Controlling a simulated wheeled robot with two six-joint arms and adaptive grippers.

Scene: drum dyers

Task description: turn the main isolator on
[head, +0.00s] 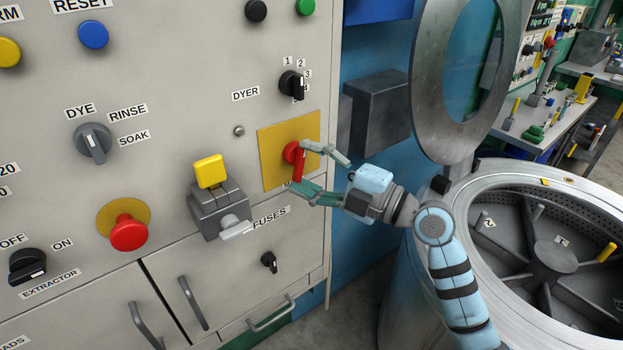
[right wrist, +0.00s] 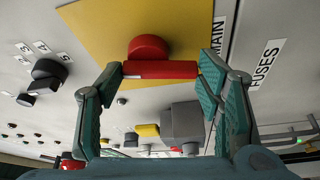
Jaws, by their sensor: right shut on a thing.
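The main isolator is a red rotary handle (head: 297,165) on a yellow plate (head: 273,160) at the right edge of the grey panel. Its bar stands roughly upright in the head view. In the right wrist view the red bar (right wrist: 160,69) lies level across the picture, with a round red hub above it. My right gripper (head: 304,166) is shut on the bar, one finger at each end. The label beside the plate (right wrist: 218,38) reads "MAIN" in the wrist view; the gripper mostly hides it in the head view. My left gripper is not in view.
A grey fuse switch with a yellow block (head: 210,171) and a red mushroom button (head: 129,233) sit left of the isolator. The black dyer selector (head: 292,84) is above. An open drum (head: 480,215) with its raised lid (head: 425,100) stands close on the right.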

